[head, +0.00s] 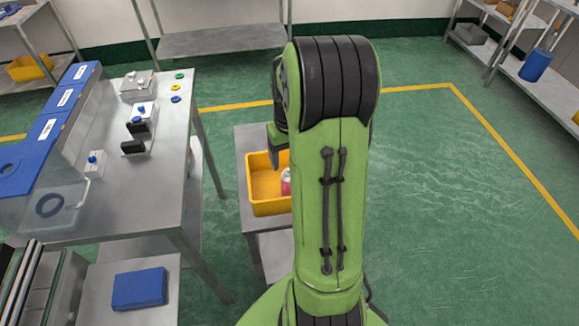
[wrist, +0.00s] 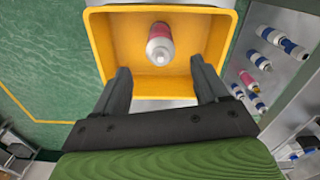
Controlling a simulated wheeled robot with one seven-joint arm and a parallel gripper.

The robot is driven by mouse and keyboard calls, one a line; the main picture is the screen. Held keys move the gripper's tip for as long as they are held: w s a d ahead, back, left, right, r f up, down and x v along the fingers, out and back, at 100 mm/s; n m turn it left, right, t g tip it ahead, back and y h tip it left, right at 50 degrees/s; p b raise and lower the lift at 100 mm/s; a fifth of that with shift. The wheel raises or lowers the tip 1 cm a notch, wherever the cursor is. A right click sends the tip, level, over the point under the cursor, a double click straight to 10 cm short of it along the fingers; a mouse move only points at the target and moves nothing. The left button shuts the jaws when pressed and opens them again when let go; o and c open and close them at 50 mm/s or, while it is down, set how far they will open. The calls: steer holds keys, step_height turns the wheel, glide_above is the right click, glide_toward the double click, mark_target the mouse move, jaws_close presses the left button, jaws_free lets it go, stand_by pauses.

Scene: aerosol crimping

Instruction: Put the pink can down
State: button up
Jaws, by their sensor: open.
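The pink can (wrist: 160,44) stands or lies inside the yellow bin, near its middle, in the wrist view. It has a white top, and I cannot tell for sure if it is upright or tilted. In the head view a small part of the pink can (head: 286,182) shows beside my arm. My gripper (wrist: 163,80) is open, with its two fingers apart at the near side of the bin. The can is beyond the fingertips and not touched by them. In the head view my arm hides most of my gripper.
The yellow bin (head: 268,207) sits on a small grey metal table (head: 247,160). A larger workbench (head: 135,196) with blue fixtures stands to the left. Several more cans (wrist: 262,62) lie at the right in the wrist view. Green floor is free to the right.

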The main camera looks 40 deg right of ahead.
step_height(320, 180, up, 3)
steer(key=shift+f, duration=0.2)
steer(key=a+r+n+t, duration=0.1)
steer(key=a+r, duration=0.5)
steer(key=a, duration=0.1)
steer(key=s+a+r+n+t, duration=0.1)
steer(key=s+a+r+t, duration=0.1)
steer(key=s+a, duration=0.4)
steer(key=s+a+r+n+t, duration=0.2)
steer(key=s+a+r, duration=0.1)
steer(key=s+a, duration=0.4)
steer(key=shift+a+n+t, duration=0.3)
steer(key=shift+a, duration=0.4)
steer(key=shift+r, duration=0.1)
